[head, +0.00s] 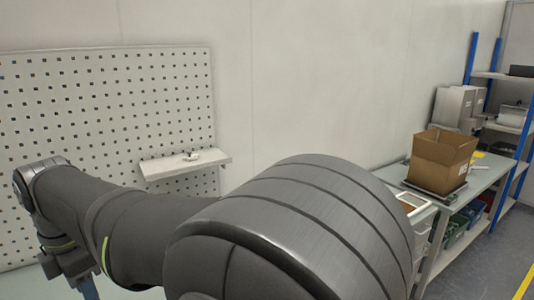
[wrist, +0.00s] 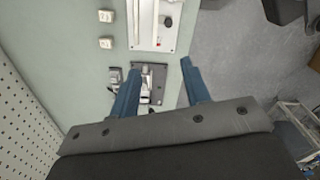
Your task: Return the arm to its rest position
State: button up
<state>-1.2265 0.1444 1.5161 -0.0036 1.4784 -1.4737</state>
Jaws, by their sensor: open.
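My gripper (wrist: 160,67) shows in the wrist view as two blue fingers set well apart, open with nothing held between them. Beyond the fingers, a small grey fixture (wrist: 152,72) with metal parts lies on the pale green table (wrist: 70,42); the left finger partly overlaps it in the picture. In the head view my arm stretches across the foreground to the left. Its wrist points down at the lower left, where only a bit of blue finger shows at the bottom edge; the fingertips are out of frame.
A white plate (wrist: 144,35) with small parts and two small white blocks (wrist: 105,43) lie on the table. A pegboard (head: 100,120) with a small shelf (head: 190,167) stands behind my arm. A cardboard box (head: 440,162) sits on a bench at right, near a blue-post rack (head: 471,58).

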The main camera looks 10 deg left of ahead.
jog(key=r+m, duration=0.1)
jog(key=m, duration=0.1)
jog(key=r+m, duration=0.2)
jog(key=shift+w+d, duration=0.2)
dwell(0.3)
jog(key=o, duration=0.4)
jog(key=shift+r, duration=0.2)
jog(key=shift+c, duration=0.2)
jog(key=o, duration=0.7)
jog(key=shift+s+d+r, duration=0.25)
jog(key=shift+r, duration=0.35)
jog(key=shift+s+d+r, duration=0.2)
jog(key=shift+r, duration=0.35)
jog(key=shift+o, duration=1)
notch_tip(320, 180, down, 10)
jog(key=shift+w, duration=0.1)
